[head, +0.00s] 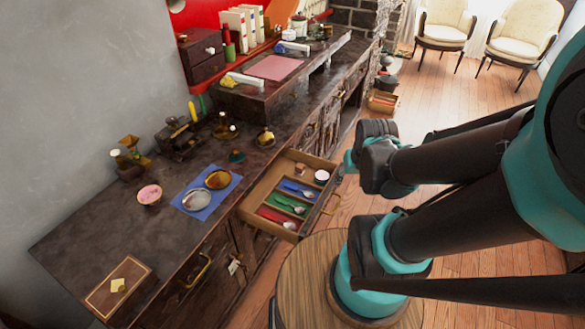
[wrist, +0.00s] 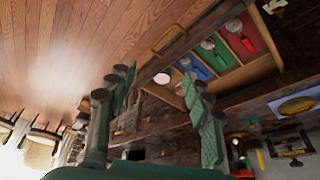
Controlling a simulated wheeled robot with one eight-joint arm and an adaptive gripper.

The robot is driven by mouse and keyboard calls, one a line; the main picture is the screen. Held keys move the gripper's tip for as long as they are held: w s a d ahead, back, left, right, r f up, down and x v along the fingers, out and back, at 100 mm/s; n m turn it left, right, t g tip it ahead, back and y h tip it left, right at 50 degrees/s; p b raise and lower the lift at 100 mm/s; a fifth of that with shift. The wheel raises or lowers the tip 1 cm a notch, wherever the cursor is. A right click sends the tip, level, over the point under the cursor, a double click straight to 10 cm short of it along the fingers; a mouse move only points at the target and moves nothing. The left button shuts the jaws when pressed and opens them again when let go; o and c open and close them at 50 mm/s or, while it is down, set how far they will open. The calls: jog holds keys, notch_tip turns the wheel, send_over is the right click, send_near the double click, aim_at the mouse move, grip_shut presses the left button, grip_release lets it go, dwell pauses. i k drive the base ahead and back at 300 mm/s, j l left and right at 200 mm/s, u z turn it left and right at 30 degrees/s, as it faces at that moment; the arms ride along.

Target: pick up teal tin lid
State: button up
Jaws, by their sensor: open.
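A small dark teal round piece (head: 237,156), which looks like the teal tin lid, lies on the dark counter (head: 110,222) behind the open drawer. A small teal patch (wrist: 250,119) near the right of the wrist view may be the same lid; it is too small to be sure. My gripper (head: 347,163) is in the air to the right of the open drawer, well apart from the lid. In the wrist view my gripper (wrist: 158,92) has its two green fingers spread wide, with nothing held between them.
An open drawer (head: 258,187) with spoons in blue, green and red compartments juts out between my gripper and the counter. A pink-topped white tub (head: 321,177) stands in it. A blue mat (head: 188,203) with round dishes, a bowl (head: 150,194) and brown bottles (head: 224,130) surround the lid.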

aim_at(236, 156)
jog(key=i+l, duration=0.1)
jog(key=l, duration=0.2)
jog(key=i+l+u, duration=0.1)
jog(key=l, duration=0.2)
jog(key=i+l+u, duration=0.1)
jog(key=l, duration=0.15)
jog(key=u, duration=1.45)
